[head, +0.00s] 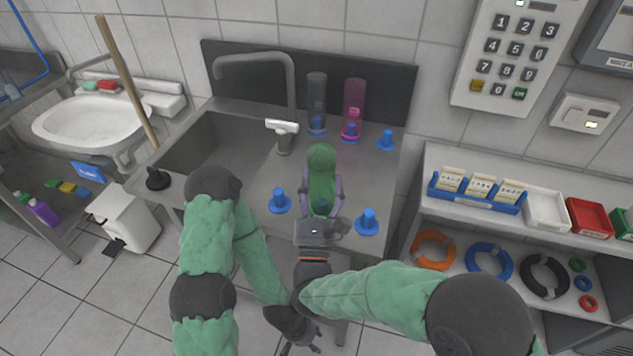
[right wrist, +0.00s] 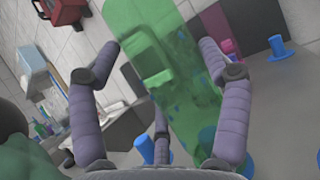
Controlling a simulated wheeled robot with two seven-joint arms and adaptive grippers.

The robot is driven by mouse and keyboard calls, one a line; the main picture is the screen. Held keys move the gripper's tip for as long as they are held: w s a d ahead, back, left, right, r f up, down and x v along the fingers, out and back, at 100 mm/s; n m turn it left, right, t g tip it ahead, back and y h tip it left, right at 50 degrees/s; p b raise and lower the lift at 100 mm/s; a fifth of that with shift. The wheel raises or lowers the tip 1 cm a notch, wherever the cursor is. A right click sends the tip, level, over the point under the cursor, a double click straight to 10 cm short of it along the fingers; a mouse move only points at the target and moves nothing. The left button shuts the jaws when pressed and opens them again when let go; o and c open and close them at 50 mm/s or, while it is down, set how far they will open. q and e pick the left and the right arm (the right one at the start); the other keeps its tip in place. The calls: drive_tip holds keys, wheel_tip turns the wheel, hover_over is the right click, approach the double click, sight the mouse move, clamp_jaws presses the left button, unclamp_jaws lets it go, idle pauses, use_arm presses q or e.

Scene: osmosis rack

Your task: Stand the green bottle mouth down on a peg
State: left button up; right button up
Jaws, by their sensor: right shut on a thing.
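The green bottle (head: 321,168) is a translucent cylinder with its rounded end up, over the front of the sink counter. My right gripper (head: 321,190) is shut on it, with fingers on both sides; the bottle also fills the middle of the right wrist view (right wrist: 165,70). A blue peg (head: 322,206) shows at the bottle's lower end; I cannot tell whether the bottle is around it or in front of it. The bottle's mouth is hidden. Free blue pegs stand at left (head: 279,202), right (head: 368,222) and back right (head: 386,141). My left gripper (head: 314,341) hangs low before the counter, its jaws unclear.
A clear grey bottle (head: 316,95) and a pink bottle (head: 353,100) stand on pegs at the back. The faucet (head: 284,135) and sink basin (head: 215,150) are to the left. A shelf with trays (head: 545,207) stands at the right.

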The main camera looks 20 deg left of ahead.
drive_tip(key=shift+f, duration=0.3)
idle(0.5)
drive_tip(key=o, duration=1.6)
drive_tip(key=shift+v, duration=5)
